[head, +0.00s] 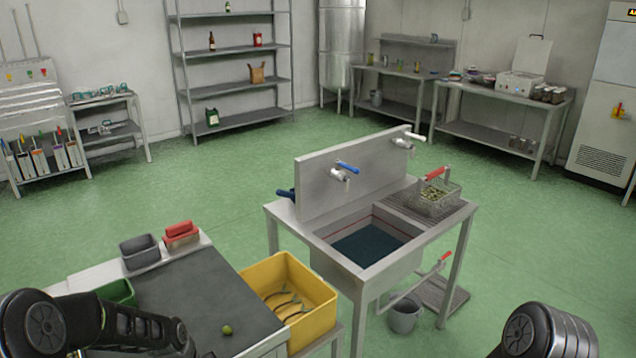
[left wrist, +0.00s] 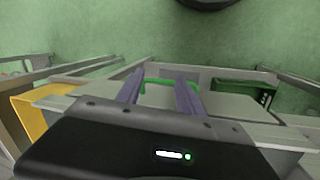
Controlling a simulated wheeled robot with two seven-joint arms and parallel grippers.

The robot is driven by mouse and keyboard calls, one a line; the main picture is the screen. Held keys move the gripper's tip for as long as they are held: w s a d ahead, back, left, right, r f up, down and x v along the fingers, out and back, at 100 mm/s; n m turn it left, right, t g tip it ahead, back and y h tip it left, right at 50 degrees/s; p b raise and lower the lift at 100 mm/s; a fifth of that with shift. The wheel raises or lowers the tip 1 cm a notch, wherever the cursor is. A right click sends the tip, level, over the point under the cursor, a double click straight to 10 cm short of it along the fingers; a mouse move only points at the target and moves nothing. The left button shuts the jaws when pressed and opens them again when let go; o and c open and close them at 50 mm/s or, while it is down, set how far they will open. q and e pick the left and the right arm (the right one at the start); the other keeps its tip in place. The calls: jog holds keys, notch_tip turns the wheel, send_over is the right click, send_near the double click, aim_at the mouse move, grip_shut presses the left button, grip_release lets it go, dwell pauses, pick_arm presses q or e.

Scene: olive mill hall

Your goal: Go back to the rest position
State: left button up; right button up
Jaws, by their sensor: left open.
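My left arm (head: 120,325) reaches in at the lower left of the head view, over the front of the grey-topped table (head: 200,290). Its gripper is not clearly seen there. In the left wrist view my left gripper (left wrist: 161,80) shows two purple fingers set apart. A thin bright green strip (left wrist: 158,84) shows between and beyond them; I cannot tell what it belongs to or whether it touches them. My right arm (head: 545,332) shows only as a dark rounded link at the lower right. Its gripper is out of view.
A yellow crate (head: 325,312) with dark curved items stands right of the table. A green bin (head: 118,292), grey bin (head: 140,251) and small green fruit (head: 227,329) are on the table. A sink (head: 350,270) stands beyond. Green floor (head: 540,235) is clear at the right.

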pick_arm(q)
jog(key=s+d+f+m+h+b, duration=0.1)
jog(key=s+d+f+m+b, duration=0.1)
jog(key=s+d+f, duration=0.6)
jog(key=s+d+f+m+b, duration=0.2)
jog(key=s+d+f, duration=0.7)
jog(key=s, duration=0.4)
jog(key=shift+s+f+h+b, duration=0.2)
jog(key=shift+h+b, duration=0.2)
